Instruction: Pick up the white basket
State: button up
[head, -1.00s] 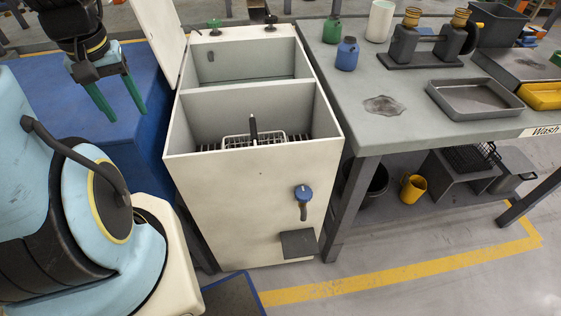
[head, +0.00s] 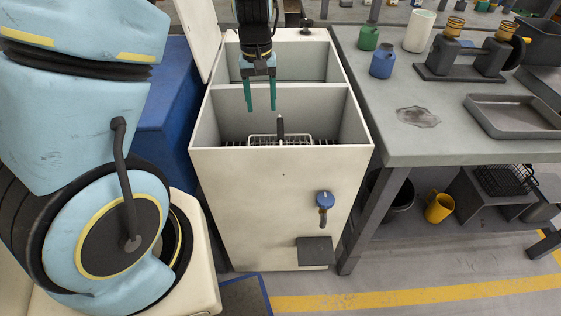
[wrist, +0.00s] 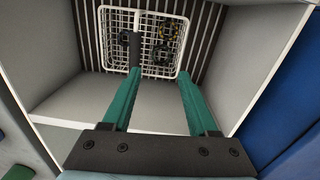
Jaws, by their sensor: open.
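The white basket (head: 265,140) is a wire basket with a dark upright handle (head: 280,127). It sits low in the front compartment of the cream wash tank (head: 265,178), mostly hidden by the tank's front wall in the head view. The wrist view shows the basket (wrist: 116,70) from above on dark slats, with small dark and yellowish parts inside. My gripper (head: 261,108) has green fingers pointing down over the tank, above the basket and apart from it. In the wrist view my gripper (wrist: 160,80) is open and empty, its left fingertip overlapping the handle in the picture.
A divider (head: 305,92) splits the tank into front and back compartments. A grey table (head: 400,146) at the right bears a blue bottle (head: 383,62), a green bottle (head: 368,38) and a grey tray (head: 515,130). A yellow mug (head: 438,207) stands below. The tank's walls surround the basket.

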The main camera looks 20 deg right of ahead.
send_over(281, 127)
notch_tip(281, 127, down, 3)
jog(key=shift+s, duration=0.1)
jog(key=shift+m, duration=0.3)
notch_tip(281, 127, down, 6)
jog(key=shift+r+p, duration=0.25)
jog(key=shift+p, duration=0.05)
notch_tip(281, 127, down, 5)
jog(key=shift+f+p, duration=0.1)
jog(key=shift+p, duration=0.75)
jog(key=shift+c, duration=0.2)
grip_shut()
jog(key=shift+w, duration=0.2)
